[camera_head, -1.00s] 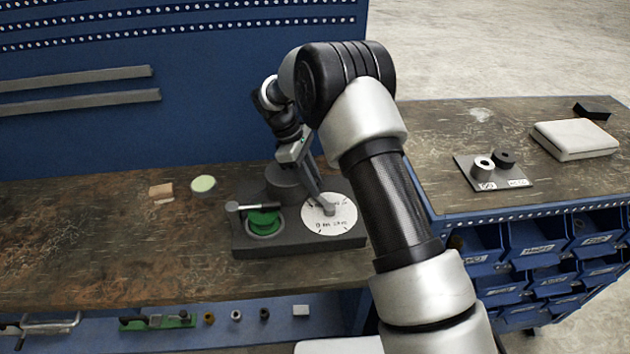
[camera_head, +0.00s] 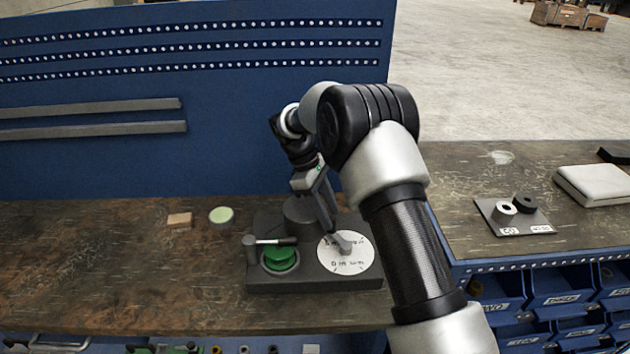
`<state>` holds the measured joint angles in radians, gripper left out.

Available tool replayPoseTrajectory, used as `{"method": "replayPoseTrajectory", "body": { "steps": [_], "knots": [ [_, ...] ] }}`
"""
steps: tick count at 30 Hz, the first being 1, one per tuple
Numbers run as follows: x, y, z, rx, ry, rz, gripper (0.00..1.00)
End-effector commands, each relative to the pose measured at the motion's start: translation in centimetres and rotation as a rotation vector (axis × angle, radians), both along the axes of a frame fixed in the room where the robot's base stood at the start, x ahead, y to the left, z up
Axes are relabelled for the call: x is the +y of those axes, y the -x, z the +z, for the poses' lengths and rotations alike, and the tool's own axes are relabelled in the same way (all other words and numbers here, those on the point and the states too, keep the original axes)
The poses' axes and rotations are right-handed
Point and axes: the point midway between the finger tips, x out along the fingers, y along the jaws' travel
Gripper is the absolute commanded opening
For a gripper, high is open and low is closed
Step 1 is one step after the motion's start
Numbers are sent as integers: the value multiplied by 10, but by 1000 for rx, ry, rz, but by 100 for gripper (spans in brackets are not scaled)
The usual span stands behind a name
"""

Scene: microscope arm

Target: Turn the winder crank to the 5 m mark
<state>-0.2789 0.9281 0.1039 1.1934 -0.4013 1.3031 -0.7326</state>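The winder is a dark grey base (camera_head: 315,283) on the bench with a green spool (camera_head: 280,258) at its left. A short post with a dark-tipped lever (camera_head: 270,241) stands beside the spool. At the right is a white dial (camera_head: 346,264) with black marks and writing too small to read. A grey crank-like bar (camera_head: 345,241) lies over the dial's upper part. My gripper (camera_head: 331,227) reaches down from the upper left, its fingers at the bar's left end. Whether they touch or grip it I cannot tell. A grey cylinder (camera_head: 299,210) stands behind, partly covered by the gripper.
A tan block (camera_head: 180,220) and a pale green disc (camera_head: 221,215) lie left of the winder. A blue perforated panel (camera_head: 200,100) rises behind. The right bench holds a plate with two rings (camera_head: 514,215) and a white case (camera_head: 592,186). The left bench top is mostly clear.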

Motion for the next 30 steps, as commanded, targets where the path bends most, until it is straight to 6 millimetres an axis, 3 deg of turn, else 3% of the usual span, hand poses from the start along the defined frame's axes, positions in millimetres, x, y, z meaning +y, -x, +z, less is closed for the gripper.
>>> {"method": "replayPoseTrajectory", "body": {
  "steps": [9,16,21,30],
  "knots": [
    [30,-11,74,-4,-2,2,39],
    [46,-16,117,-2,-1,1,39],
    [53,-17,132,-1,0,1,39],
    [54,-18,136,0,0,1,39]
  ]
}}
